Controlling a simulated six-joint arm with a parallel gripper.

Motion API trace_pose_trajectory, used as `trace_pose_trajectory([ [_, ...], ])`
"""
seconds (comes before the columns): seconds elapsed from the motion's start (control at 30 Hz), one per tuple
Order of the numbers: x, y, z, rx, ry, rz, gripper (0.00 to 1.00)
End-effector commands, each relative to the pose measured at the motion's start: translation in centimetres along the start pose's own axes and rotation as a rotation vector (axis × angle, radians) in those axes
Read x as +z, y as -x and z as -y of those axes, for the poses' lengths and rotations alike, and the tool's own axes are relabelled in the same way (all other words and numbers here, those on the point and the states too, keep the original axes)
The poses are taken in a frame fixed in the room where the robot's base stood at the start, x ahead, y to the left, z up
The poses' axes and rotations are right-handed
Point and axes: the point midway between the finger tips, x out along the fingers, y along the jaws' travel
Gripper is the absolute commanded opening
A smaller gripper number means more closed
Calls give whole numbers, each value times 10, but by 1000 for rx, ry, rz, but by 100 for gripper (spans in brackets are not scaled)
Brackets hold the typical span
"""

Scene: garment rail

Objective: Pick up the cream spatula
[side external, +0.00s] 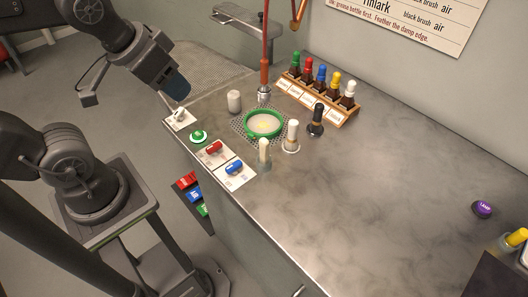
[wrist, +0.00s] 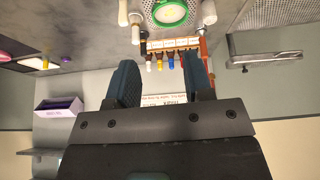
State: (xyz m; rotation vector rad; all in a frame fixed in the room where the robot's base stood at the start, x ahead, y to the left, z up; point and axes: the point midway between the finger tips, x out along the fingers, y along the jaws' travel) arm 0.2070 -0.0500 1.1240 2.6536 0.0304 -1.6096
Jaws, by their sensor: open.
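A cream upright handle (side external: 264,150), which looks like the cream spatula, stands in a small holder near the front edge of the metal counter. A similar cream-white handle (side external: 292,133) with a dark band and a black one (side external: 316,118) stand in a row behind it. A cream handle, likely the spatula, also shows at the top of the wrist view (wrist: 123,12). My gripper (side external: 180,94) is open and empty, above the counter's left end, well left of the spatula and apart from it. Its two fingers show in the wrist view (wrist: 162,82).
A green-rimmed dish (side external: 249,134) sits on a perforated plate left of the handles. A wooden rack (side external: 322,115) of colour-topped bottles stands behind. A cream cylinder (side external: 234,101) and red (side external: 214,148) and blue (side external: 234,167) switches are nearby. The counter's right half is mostly clear.

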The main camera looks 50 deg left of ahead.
Motion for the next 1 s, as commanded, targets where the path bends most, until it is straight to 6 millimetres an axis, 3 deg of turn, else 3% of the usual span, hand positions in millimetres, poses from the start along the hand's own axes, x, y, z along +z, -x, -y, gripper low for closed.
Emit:
trace_pose_trajectory([
  [0.27,-39,-20,-23,-20,469,163,47],
  [0.63,-83,-83,-74,-253,1227,348,47],
  [0.8,-89,-105,-90,-352,1428,365,47],
  [1.0,-86,-120,-94,-390,1498,366,47],
])
